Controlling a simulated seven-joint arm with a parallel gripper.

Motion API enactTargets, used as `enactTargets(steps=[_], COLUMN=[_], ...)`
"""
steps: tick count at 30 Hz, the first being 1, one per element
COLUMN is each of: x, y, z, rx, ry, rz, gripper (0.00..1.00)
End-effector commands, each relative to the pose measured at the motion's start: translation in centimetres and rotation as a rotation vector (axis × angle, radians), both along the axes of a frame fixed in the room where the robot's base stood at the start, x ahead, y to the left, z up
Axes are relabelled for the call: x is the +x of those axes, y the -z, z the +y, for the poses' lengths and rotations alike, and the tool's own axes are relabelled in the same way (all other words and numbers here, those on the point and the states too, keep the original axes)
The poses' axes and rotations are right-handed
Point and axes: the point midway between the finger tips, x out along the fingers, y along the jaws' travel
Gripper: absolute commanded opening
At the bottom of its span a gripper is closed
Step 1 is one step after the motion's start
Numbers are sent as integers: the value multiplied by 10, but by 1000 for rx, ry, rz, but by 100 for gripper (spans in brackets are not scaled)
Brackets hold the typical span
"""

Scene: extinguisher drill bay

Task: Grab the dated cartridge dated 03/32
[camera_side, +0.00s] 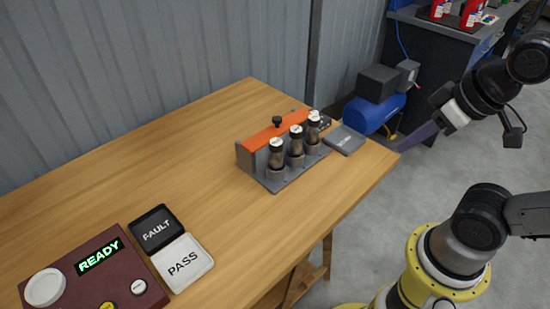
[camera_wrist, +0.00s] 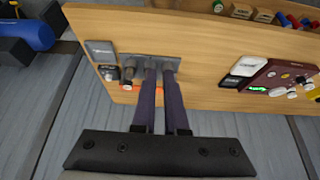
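Three dark cartridges with white caps stand upright in a row in a grey rack (camera_side: 272,186) on the wooden table. They are the left cartridge (camera_side: 276,156), the middle cartridge (camera_side: 296,142) and the right cartridge (camera_side: 313,130). No date is legible on any of them, so I cannot tell which is 03/32. My gripper (camera_side: 405,147) is off the table's right edge in the side view, apart from the rack. In the wrist view its two long purple fingers (camera_wrist: 160,66) have a gap between them and overlap part of the rack (camera_wrist: 185,58), hiding some cartridges.
An orange bar with a black knob (camera_side: 277,122) runs behind the cartridges. A grey plate (camera_side: 344,139) lies right of the rack. FAULT (camera_side: 157,224) and PASS (camera_side: 183,257) pads and a maroon READY panel (camera_side: 115,275) sit front left. The table between is clear.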

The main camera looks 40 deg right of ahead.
Motion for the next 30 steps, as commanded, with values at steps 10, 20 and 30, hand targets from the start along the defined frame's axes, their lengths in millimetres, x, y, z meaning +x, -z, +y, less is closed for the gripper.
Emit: enactTargets(steps=[10, 20, 30], x=[0, -1, 54], y=[0, 0, -62], z=[0, 0, 2], rx=[0, -37, -367], ry=[0, -70, -717], rz=[0, 5, 24], gripper=[62, 62, 62])
